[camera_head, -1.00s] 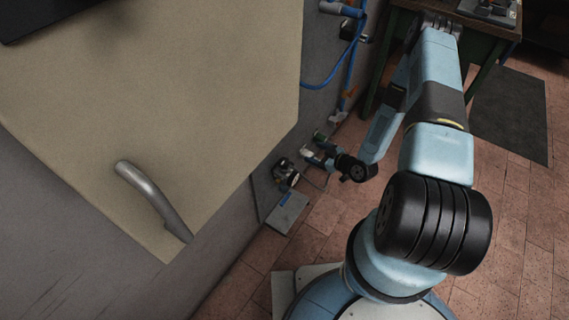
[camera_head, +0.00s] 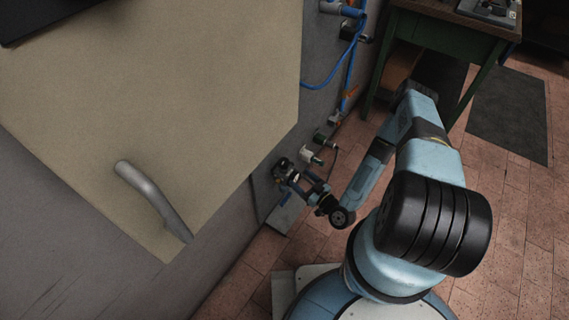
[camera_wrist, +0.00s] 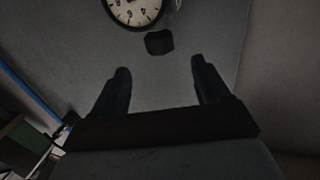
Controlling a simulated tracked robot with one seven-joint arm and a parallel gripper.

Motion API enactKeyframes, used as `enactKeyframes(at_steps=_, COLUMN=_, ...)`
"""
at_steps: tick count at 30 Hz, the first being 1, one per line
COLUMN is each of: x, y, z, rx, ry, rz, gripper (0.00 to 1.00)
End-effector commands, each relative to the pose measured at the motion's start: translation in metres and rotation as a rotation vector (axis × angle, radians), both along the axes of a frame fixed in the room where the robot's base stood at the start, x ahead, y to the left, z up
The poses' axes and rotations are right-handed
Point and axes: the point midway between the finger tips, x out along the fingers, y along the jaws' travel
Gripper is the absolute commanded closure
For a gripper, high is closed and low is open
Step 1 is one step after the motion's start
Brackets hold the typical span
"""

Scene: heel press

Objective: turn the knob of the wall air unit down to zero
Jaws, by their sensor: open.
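The wall air unit (camera_head: 282,167) is a small dark fitting low on the grey wall panel in the head view. In the wrist view its round white gauge (camera_wrist: 136,9) is cut off by the top edge. A small dark block, apparently the knob (camera_wrist: 159,42), sits just below the gauge. My gripper (camera_wrist: 160,66) is open, with one finger low on each side of the knob's line. The knob shows beyond the fingertips, with nothing between them; contact cannot be seen. In the head view my gripper (camera_head: 295,182) is close in front of the unit, details too small to tell.
A large beige cabinet (camera_head: 150,90) with a metal handle (camera_head: 152,198) fills the left. Blue hose (camera_head: 349,75) hangs on the wall panel, and a white and green fitting (camera_head: 312,156) is right of the unit. A green-legged bench (camera_head: 430,45) stands behind.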

Motion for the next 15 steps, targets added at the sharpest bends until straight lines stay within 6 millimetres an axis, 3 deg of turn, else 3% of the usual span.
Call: enactKeyframes(at_steps=15, x=0.07, y=0.053, z=0.0, rx=-0.001, ry=-0.002, rz=0.001, gripper=0.25)
